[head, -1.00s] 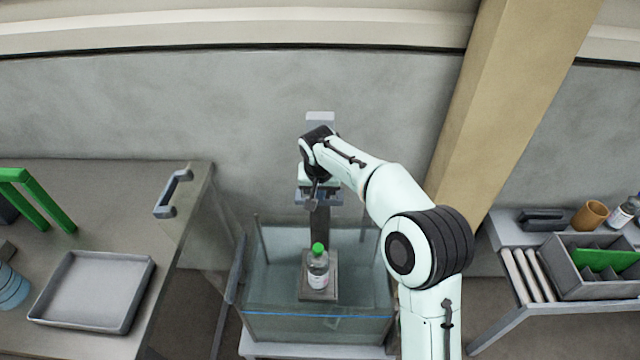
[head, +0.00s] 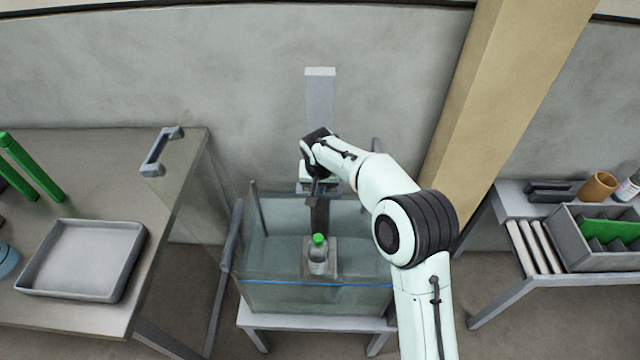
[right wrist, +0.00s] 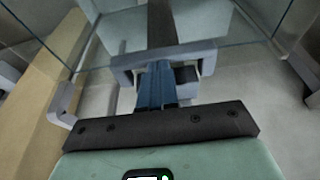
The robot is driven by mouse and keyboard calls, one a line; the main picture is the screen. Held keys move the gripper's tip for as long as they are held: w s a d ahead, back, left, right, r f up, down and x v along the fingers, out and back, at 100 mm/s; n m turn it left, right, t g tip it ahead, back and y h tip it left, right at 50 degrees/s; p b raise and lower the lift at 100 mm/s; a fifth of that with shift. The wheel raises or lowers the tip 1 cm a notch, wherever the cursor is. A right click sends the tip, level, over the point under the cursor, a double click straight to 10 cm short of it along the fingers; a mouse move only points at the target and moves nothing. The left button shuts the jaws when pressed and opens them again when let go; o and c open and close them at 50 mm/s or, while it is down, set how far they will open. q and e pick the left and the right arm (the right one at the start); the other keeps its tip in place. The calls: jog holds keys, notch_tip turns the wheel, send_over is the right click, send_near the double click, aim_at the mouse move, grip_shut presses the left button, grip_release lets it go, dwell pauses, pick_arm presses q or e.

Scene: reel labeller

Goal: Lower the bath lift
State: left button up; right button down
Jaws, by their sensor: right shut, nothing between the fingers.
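The bath is a glass tank (head: 262,298) with water in it and a blue line along its front. A bottle with a green cap (head: 319,254) stands upright on the lift's small platform (head: 333,268) inside it. The lift's dark arm (head: 320,214) runs up from the platform to a carriage in front of a grey post (head: 320,95). My right gripper (head: 313,199) is at the carriage, pointing down. In the right wrist view its fingers (right wrist: 156,76) are shut, close to a grey bracket (right wrist: 200,53); contact is unclear. My left gripper is out of view.
A table on the left bears a grey tray (head: 133,262) and a green frame (head: 33,168). A shelf on the right holds a divided bin (head: 602,258) and an orange cup (head: 597,187).

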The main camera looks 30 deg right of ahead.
dwell(0.4)
notch_tip(320, 180, up, 5)
jog(key=p, duration=0.3)
jog(key=shift+r, duration=0.2)
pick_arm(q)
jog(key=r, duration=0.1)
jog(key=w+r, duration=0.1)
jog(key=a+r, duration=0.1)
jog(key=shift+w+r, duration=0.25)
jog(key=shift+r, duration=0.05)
pick_arm(e)
jog(key=v, duration=0.8)
jog(key=shift+s+a+r, duration=0.2)
jog(key=shift+s, duration=0.05)
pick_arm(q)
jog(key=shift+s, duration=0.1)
